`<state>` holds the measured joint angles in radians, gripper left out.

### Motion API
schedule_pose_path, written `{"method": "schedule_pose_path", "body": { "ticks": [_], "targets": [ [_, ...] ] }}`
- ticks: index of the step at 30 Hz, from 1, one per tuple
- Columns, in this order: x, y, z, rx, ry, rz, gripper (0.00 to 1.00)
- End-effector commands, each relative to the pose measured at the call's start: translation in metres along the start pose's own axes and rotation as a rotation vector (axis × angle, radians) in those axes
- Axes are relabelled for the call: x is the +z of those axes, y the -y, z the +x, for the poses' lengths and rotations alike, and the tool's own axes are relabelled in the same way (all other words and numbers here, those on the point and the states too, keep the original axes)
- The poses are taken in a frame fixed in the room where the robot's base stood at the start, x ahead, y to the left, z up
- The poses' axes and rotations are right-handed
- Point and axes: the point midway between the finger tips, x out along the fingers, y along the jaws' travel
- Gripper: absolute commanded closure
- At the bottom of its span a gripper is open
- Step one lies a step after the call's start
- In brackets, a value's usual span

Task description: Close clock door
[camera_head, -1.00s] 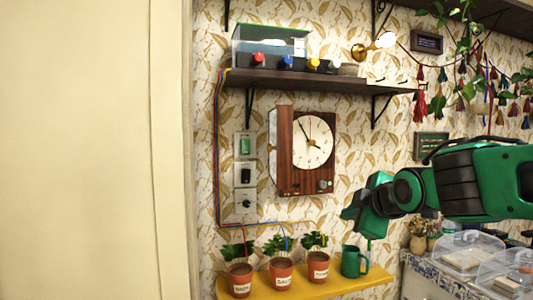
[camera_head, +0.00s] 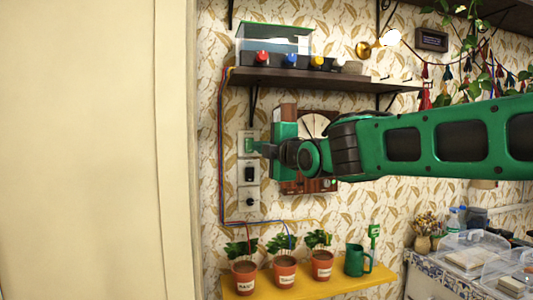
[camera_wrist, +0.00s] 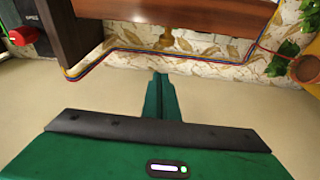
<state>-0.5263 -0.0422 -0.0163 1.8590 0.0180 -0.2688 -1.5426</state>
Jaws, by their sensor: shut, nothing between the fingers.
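The wooden clock (camera_head: 288,110) with a round white face (camera_head: 313,124) hangs on the wall under the shelf. My arm and gripper hide much of its front and left side. I cannot tell how far its door stands open. My gripper (camera_head: 258,149) is at the clock's left side in the head view, with its fingers pointing left over the wall switches. In the wrist view, the fingers of my gripper (camera_wrist: 161,92) are shut together and empty. I cannot tell whether they touch anything.
A shelf (camera_head: 310,80) holding a tank-like box with coloured knobs is above. Wall switches (camera_head: 249,174) and cables (camera_head: 221,150) are left of the clock. Potted plants (camera_head: 284,276) and a green mug (camera_head: 356,261) stand on a yellow shelf (camera_head: 300,290) below.

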Motion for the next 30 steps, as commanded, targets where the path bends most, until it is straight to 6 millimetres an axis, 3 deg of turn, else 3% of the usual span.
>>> {"method": "schedule_pose_path", "body": {
  "ticks": [4,7,13,30],
  "targets": [
    [0.0,0.001,0.026,-0.001,0.0,0.0,1.0],
    [0.018,0.0,0.017,0.0,0.003,0.0,1.0],
    [0.035,0.0,0.011,0.0,0.002,0.001,1.0],
    [0.037,0.0,0.008,-0.001,-0.002,0.001,1.0]
  ]
}}
